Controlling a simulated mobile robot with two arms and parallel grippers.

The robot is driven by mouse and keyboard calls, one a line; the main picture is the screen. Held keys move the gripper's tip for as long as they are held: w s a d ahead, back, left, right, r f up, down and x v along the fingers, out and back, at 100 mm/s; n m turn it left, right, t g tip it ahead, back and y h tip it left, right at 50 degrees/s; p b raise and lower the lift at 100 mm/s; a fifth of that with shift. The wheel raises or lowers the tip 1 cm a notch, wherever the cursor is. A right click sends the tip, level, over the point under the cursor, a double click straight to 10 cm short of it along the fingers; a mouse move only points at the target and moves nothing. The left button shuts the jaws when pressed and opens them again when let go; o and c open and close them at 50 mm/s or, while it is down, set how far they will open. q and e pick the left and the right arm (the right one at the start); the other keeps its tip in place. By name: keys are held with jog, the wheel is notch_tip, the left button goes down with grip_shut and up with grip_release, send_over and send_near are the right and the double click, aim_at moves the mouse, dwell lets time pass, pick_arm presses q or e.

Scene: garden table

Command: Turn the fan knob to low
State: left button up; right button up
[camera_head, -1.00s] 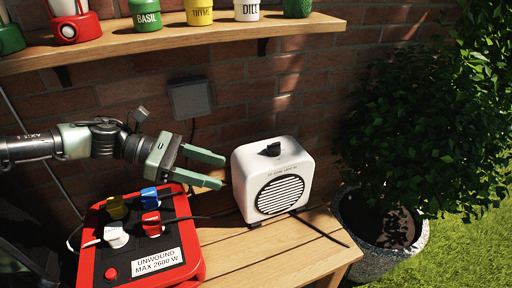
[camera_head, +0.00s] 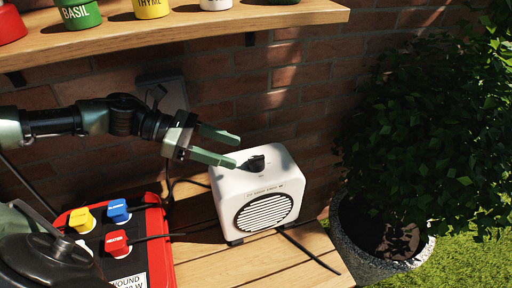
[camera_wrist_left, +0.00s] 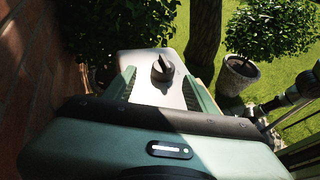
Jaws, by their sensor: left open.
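The white fan (camera_head: 262,192) stands on the wooden table with its round grille facing the front. Its black knob (camera_head: 254,163) sits on the top face; it also shows in the left wrist view (camera_wrist_left: 162,68). My left gripper (camera_head: 238,151) is open, its two green fingers pointing right at the fan's upper left. In the wrist view the knob lies ahead, between the lines of the two fingers, apart from both. The lettering by the knob is too small to read. My right gripper is not clearly seen; a dark arm part shows at the lower left in the head view.
A red power strip (camera_head: 155,235) with yellow, blue and red plugs lies left of the fan. A shelf (camera_head: 190,33) with labelled spice pots runs above. A potted bush (camera_head: 385,235) stands at the right. A black cable (camera_head: 308,252) lies before the fan.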

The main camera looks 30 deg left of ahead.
aim_at(251, 159)
pick_arm(q)
jog(key=d+p, duration=0.3)
jog(key=shift+w+d+f, duration=0.2)
jog(key=shift+w+d, duration=0.05)
jog(key=shift+w, duration=0.1)
jog(key=shift+w+d+f+p, duration=0.6)
jog(key=shift+d+f, duration=0.15)
jog(key=shift+d, duration=0.1)
grip_shut()
jog(key=shift+f, duration=0.1)
pick_arm(e)
jog(key=r, duration=0.1)
jog(key=s+r, duration=0.1)
jog(key=r, duration=0.2)
jog(key=shift+s+d+r, duration=0.15)
jog(key=shift+s+r, duration=0.15)
jog(key=shift+r, duration=0.1)
